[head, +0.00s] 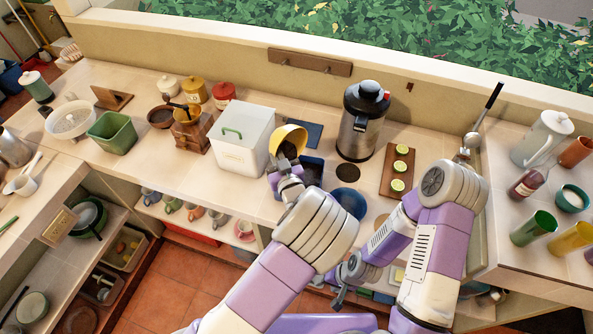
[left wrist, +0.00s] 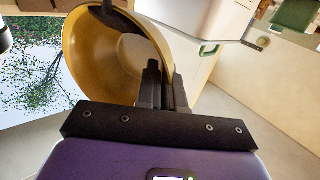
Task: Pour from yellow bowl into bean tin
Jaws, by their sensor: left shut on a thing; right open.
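The yellow bowl (head: 291,133) is tilted in the head view, with dark contents inside. My left gripper (head: 283,167) is shut on its rim and holds it over the counter, beside the white box. In the left wrist view the bowl (left wrist: 105,70) fills the upper left, with a dark mass at its upper edge and the jaws (left wrist: 163,88) at its wall. A dark blue square container (head: 314,168) just right of the left gripper may be the bean tin; no label is readable and its inside is unclear. My right gripper (head: 341,297) is open and empty, low at the counter's front.
A white box with a green handle (head: 243,150) stands left of the bowl. A blue mat (head: 302,133) lies behind it. A steel dispenser (head: 361,120), a blue round bowl (head: 350,203) and a board with lime slices (head: 399,170) are to the right.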

